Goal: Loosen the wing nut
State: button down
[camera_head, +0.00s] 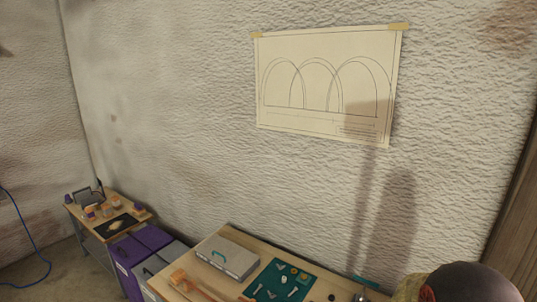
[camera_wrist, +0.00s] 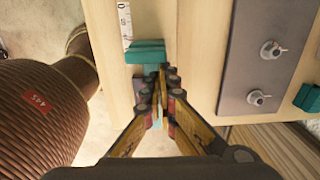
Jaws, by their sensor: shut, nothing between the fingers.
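In the wrist view, two small metal fasteners sit on a dark grey plate (camera_wrist: 258,62) at the right: an upper one (camera_wrist: 270,50) and a lower one (camera_wrist: 258,97). Each has a stud through it; I cannot tell for sure which is the wing nut. My gripper (camera_wrist: 160,86) is shut and empty, left of the plate and apart from both fasteners. A teal block (camera_wrist: 147,52) shows just beyond the fingertips on the wooden bench. Teal also shows between the fingers, but it looks to lie behind them. The head view does not clearly show the gripper or the fasteners.
Another teal piece (camera_wrist: 308,98) is at the right edge. In the head view, the bench holds a grey case (camera_head: 228,258) and a teal mat (camera_head: 262,293) with tools.

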jog(key=shift+s+d, duration=0.3)
jog(key=shift+s, duration=0.2)
dwell(0.6)
jog(key=shift+s+a, duration=0.3)
dwell(0.5)
jog(key=shift+s+a, duration=0.15)
jog(key=shift+s, duration=0.1)
jog(key=shift+s, duration=0.15)
dwell(0.4)
jog(key=shift+a, duration=0.15)
jog(key=shift+a, duration=0.25)
notch_tip(320, 180, up, 6)
jog(key=p, duration=0.4)
jog(key=shift+p, duration=0.35)
jog(key=shift+a, duration=0.1)
